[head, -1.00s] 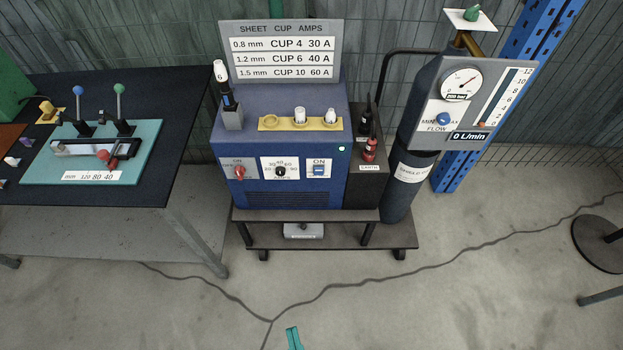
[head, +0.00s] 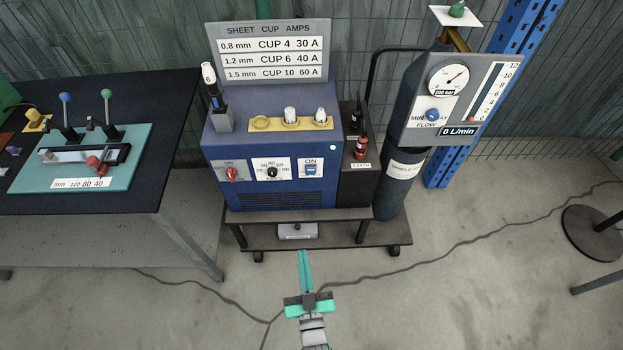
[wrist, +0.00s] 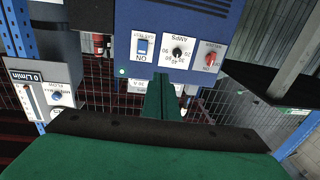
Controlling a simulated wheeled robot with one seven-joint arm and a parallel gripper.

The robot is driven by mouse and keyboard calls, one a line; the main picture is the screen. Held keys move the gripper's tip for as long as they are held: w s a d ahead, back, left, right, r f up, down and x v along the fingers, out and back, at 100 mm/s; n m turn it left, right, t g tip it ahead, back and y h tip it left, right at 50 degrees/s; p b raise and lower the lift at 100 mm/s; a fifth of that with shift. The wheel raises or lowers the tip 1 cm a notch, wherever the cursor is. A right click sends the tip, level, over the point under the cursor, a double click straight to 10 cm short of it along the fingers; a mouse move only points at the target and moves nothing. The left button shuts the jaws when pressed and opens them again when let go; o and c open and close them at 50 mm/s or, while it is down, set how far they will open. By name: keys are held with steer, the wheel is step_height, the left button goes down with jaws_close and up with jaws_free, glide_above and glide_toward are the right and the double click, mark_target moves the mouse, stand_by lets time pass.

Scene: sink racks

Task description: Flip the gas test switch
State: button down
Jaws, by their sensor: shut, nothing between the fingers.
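The blue welding power box (head: 272,188) stands on a cart. On its front panel is a small switch with a blue rocker (head: 310,170) under an ON label, right of the AMPS knob (head: 272,173) and a red rotary switch (head: 231,174). My gripper (head: 304,253), with green fingers, is shut and empty, low in front of the cart and apart from the panel. Its fingers (wrist: 160,100) point toward the panel in the wrist view.
A gas cylinder (head: 398,185) with a flow gauge panel reading 0 L/min (head: 455,112) stands right of the box. A dark bench (head: 150,100) with a teal board (head: 80,172) is at left. A cable crosses the open floor. A round stand base (head: 590,232) is at right.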

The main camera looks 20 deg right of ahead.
steer(key=w+d+h, duration=0.1)
steer(key=w+d, duration=0.2)
steer(key=w, duration=0.2)
steer(key=w+d+m+h, duration=0.1)
steer(key=w+d, duration=0.3)
steer(key=w, duration=0.2)
steer(key=shift+w+t, duration=0.25)
steer(key=shift+t, duration=0.15)
steer(key=shift+r, duration=0.1)
glide_toward(311, 169)
steer(key=x, duration=0.5)
steer(key=shift+w+a, duration=0.15)
steer(key=shift+w, duration=0.05)
steer(key=shift+w+d, duration=0.25)
steer(key=shift+w, duration=0.2)
